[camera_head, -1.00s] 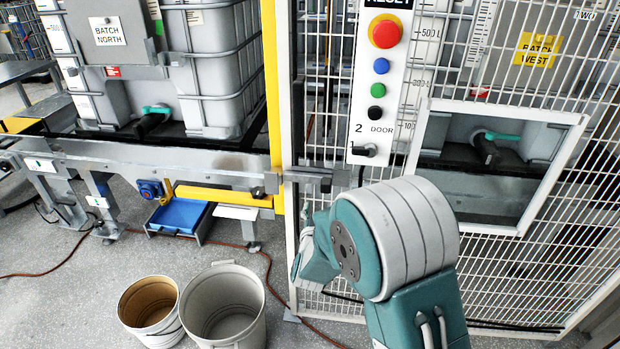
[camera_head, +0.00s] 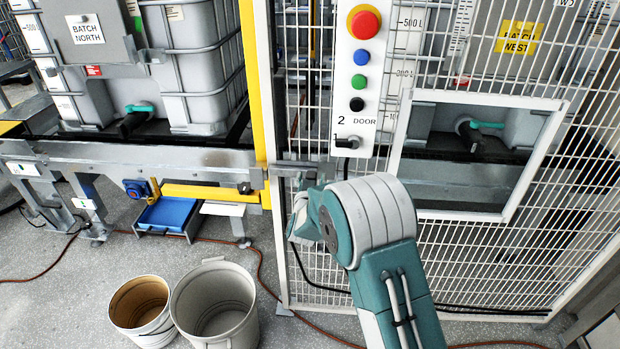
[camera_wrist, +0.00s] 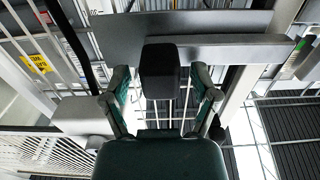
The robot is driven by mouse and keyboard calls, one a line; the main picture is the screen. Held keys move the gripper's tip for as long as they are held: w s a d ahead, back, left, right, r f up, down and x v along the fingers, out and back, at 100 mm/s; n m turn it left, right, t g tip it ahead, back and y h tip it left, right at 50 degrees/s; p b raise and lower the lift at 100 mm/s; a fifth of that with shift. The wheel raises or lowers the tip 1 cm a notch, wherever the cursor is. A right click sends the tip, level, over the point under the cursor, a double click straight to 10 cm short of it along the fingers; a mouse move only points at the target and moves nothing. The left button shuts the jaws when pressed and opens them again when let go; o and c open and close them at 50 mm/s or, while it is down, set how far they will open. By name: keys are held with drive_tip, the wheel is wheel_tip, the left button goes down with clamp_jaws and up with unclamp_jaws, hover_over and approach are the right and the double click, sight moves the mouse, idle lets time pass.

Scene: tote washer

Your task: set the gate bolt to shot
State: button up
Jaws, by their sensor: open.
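The gate bolt (camera_head: 290,168) is a grey metal bar lying level across the gate's edge post, below the control panel. In the wrist view a grey bar (camera_wrist: 245,48) runs across the top, with a dark block (camera_wrist: 160,62) jutting from it. My gripper (camera_wrist: 161,80) is open, one finger on each side of the block, with gaps showing. I cannot tell whether either finger touches it. In the head view my gripper (camera_head: 299,205) is just below the bolt, partly hidden by my arm. How far the bolt reaches into its keeper is unclear.
A mesh gate with a framed opening (camera_head: 397,165) stands at right. A control panel (camera_head: 360,75) with red, blue, green and black buttons and a small lever (camera_head: 347,142) hangs above the bolt. A yellow post (camera_head: 253,90) is left. Two buckets (camera_head: 215,305) stand on the floor.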

sight(292, 171)
drive_tip(key=shift+d, duration=0.25)
drive_tip(key=shift+a, duration=0.4)
clamp_jaws()
drive_tip(key=shift+w+a, duration=0.1)
drive_tip(key=shift+a, duration=2.5)
drive_tip(key=shift+c, duration=1.5)
unclamp_jaws()
drive_tip(key=o, duration=0.3)
drive_tip(key=shift+a, duration=0.25)
drive_tip(key=shift+d, duration=0.1)
